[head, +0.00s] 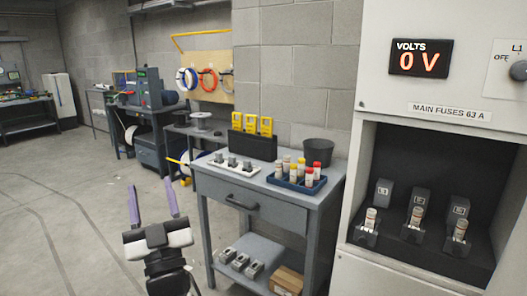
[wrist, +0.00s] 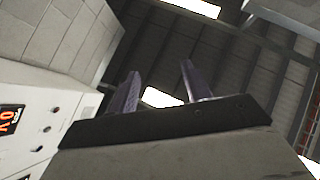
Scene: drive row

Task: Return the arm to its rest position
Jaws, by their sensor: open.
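My gripper (head: 154,205) is open and empty in the head view, at the lower left, with its two purple fingers pointing up over bare floor. It is left of the grey workbench (head: 262,211) and apart from it. In the wrist view my gripper (wrist: 160,88) shows its two fingers spread, with nothing between them. Behind them are the ceiling beams (wrist: 218,50) and lights.
The fuse cabinet (head: 440,108) stands at the right; its display reads 0 V. On the workbench are a blue tray (head: 290,183) of fuses, a dark bin (head: 318,152) and yellow devices (head: 251,123). The floor (head: 50,210) at left is clear.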

